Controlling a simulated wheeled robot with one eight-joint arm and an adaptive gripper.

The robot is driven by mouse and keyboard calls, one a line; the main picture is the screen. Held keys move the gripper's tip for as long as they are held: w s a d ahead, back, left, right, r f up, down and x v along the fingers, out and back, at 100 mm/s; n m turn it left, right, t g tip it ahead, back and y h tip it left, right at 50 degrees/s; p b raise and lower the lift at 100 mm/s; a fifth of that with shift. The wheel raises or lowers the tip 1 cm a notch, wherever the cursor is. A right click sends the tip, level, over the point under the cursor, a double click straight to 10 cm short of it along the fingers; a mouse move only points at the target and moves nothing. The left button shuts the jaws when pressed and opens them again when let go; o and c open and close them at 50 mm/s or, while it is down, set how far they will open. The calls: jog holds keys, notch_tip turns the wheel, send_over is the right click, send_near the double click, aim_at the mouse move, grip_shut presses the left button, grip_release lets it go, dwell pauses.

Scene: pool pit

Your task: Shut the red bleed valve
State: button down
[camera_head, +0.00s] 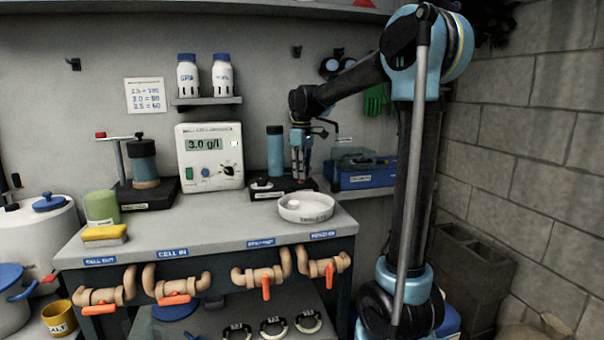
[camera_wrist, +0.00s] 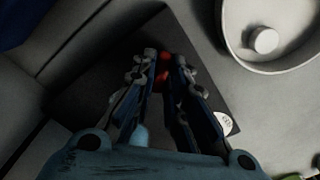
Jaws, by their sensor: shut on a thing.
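The red bleed valve (camera_wrist: 164,66) shows as a small red piece between my fingertips in the wrist view, on or just above a dark base plate. My gripper (camera_wrist: 163,72) points down and is shut on it. In the head view my gripper (camera_head: 299,179) is low over the black base plate (camera_head: 262,193) at the back right of the bench, right of an upright blue cylinder (camera_head: 275,152). The valve is hidden there by my fingers, and its turned position cannot be told.
A round white dish (camera_head: 306,209) stands just in front of the plate. A blue toolbox (camera_head: 366,173) is to the right, and a meter (camera_head: 209,157) reading 3.0 g/l to the left. Pipe valves with orange handles (camera_head: 266,287) line the bench's front.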

jog(key=m, duration=0.4)
jog(key=shift+w+m, duration=0.15)
jog(key=shift+m, duration=1.95)
jog(key=c, duration=1.6)
grip_release()
notch_tip(320, 180, up, 12)
jog(key=shift+f, duration=0.1)
